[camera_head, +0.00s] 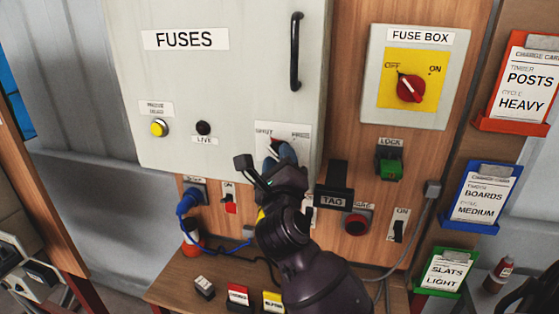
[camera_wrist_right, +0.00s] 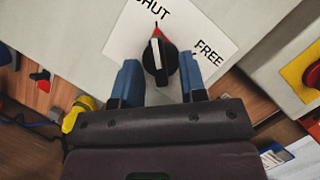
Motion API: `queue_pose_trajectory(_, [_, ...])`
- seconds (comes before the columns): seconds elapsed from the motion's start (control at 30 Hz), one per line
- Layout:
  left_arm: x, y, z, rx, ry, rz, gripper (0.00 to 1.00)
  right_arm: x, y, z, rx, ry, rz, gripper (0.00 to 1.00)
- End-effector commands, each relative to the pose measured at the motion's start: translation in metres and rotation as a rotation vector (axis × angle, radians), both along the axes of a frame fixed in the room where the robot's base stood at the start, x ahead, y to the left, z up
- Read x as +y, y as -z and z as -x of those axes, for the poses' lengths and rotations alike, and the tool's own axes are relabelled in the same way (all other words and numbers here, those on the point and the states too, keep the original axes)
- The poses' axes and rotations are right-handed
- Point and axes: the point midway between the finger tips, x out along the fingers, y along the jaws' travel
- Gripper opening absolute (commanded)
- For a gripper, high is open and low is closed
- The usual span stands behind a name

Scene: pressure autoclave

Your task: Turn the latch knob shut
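The latch knob (camera_wrist_right: 159,62) is black with a white pointer line and a red mark at its tip. In the right wrist view it sits on a white plate (camera_wrist_right: 188,25) lettered SHUT and FREE, and its pointer aims up toward the SHUT side. My right gripper (camera_wrist_right: 160,80) is open, with one blue finger on each side of the knob and visible gaps between. In the head view the right gripper (camera_head: 279,156) covers most of the knob below the plate's lettering (camera_head: 299,130). My left gripper is not in view.
The plate is on the grey FUSES door (camera_head: 225,85), which has a black handle (camera_head: 295,50). Below are a TAG holder (camera_head: 335,190), a red button (camera_head: 356,222) and switches. A green LOCK block (camera_head: 389,163) and the FUSE BOX (camera_head: 415,120) stand to the right.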

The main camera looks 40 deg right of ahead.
Motion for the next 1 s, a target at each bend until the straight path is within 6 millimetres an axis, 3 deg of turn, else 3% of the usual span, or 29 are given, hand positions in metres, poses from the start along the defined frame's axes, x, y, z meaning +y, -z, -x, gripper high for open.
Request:
queue_pose_trajectory(0.37, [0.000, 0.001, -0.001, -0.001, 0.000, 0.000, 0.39, 0.004, 0.002, 0.006, -0.001, -0.001, -0.001, 0.38])
queue_pose_trajectory(0.8, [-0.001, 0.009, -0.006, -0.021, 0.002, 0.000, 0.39, 0.042, 0.023, 0.065, 0.000, -0.001, -0.003, 0.38])
queue_pose_trajectory(1.0, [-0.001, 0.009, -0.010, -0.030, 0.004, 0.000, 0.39, 0.054, 0.028, 0.083, 0.001, 0.000, -0.002, 0.38])
